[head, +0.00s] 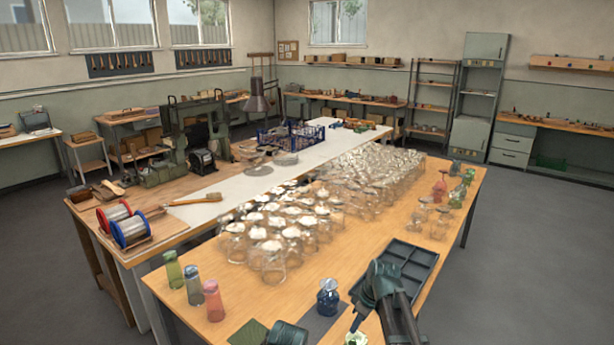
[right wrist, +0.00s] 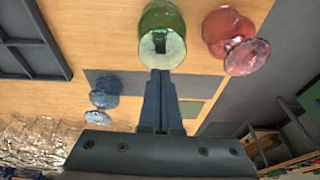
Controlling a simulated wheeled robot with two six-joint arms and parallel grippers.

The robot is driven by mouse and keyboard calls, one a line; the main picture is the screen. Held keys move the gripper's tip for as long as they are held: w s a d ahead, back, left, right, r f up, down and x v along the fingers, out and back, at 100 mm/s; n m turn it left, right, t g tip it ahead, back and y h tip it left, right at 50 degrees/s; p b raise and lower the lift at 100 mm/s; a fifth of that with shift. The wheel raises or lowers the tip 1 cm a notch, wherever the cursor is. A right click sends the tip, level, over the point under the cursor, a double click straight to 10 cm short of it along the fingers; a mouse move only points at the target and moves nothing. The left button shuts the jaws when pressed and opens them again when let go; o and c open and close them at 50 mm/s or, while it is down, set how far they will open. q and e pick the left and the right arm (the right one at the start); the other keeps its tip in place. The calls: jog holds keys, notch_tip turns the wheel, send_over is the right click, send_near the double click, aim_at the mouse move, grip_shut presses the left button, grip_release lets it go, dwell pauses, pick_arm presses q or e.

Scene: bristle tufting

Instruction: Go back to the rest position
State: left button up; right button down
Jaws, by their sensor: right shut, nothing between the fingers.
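My right arm comes in from the bottom right in the head view, and its gripper (head: 358,321) is above the front part of the wooden table (head: 470,190). In the right wrist view the gripper (right wrist: 161,78) has its narrow fingers together with nothing between them. A green glass (right wrist: 160,22) stands just beyond the fingertips, with no grip on it. A red glass (right wrist: 222,28) is to its right. A blue glass (right wrist: 104,88) stands on a dark grey mat (right wrist: 135,84); it also shows in the head view (head: 327,298). My left gripper's fingers are not visible.
A dark compartmented tray (head: 418,257) lies beside my right arm. Many clear glasses (head: 290,235) crowd the table's middle. Green (head: 173,271), blue-grey (head: 193,286) and red (head: 213,302) glasses stand at the left edge. A wooden bench (head: 165,232) with wire spools is behind.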

jog(key=s+a, duration=0.1)
jog(key=s, duration=0.2)
jog(key=s+a+m+h, duration=0.1)
jog(key=s+a, duration=0.1)
jog(key=s, duration=0.1)
jog(key=s+a+m+g, duration=0.1)
jog(key=s+a, duration=0.1)
jog(key=s, duration=0.1)
jog(key=shift+s+f, duration=0.25)
jog(key=s+a+m+h, duration=0.1)
jog(key=s+m, duration=0.1)
jog(key=s, duration=0.4)
jog(key=s+a+m+g+h, duration=0.1)
jog(key=s+m, duration=0.1)
jog(key=s, duration=0.5)
jog(key=shift+a+m+h, duration=0.3)
jog(key=shift+a+h, duration=0.1)
